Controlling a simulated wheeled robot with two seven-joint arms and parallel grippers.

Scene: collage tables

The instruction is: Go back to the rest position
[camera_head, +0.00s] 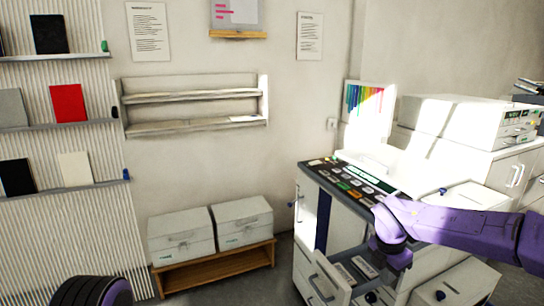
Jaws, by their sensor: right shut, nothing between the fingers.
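My right arm comes in from the right edge in purple, bent at the wrist. My right gripper (393,262) points down in front of the white cabinet, near its open drawer (326,280). It is shut and holds nothing. I cannot tell whether it touches the drawer. A dark, ribbed, purple-edged part of mine shows at the bottom left; my left gripper is not in view.
The cabinet's dark top panel (350,183) carries several small coloured labels. Two grey boxes (181,236) sit on a low wooden bench (215,268). Floor shows between bench and cabinet.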

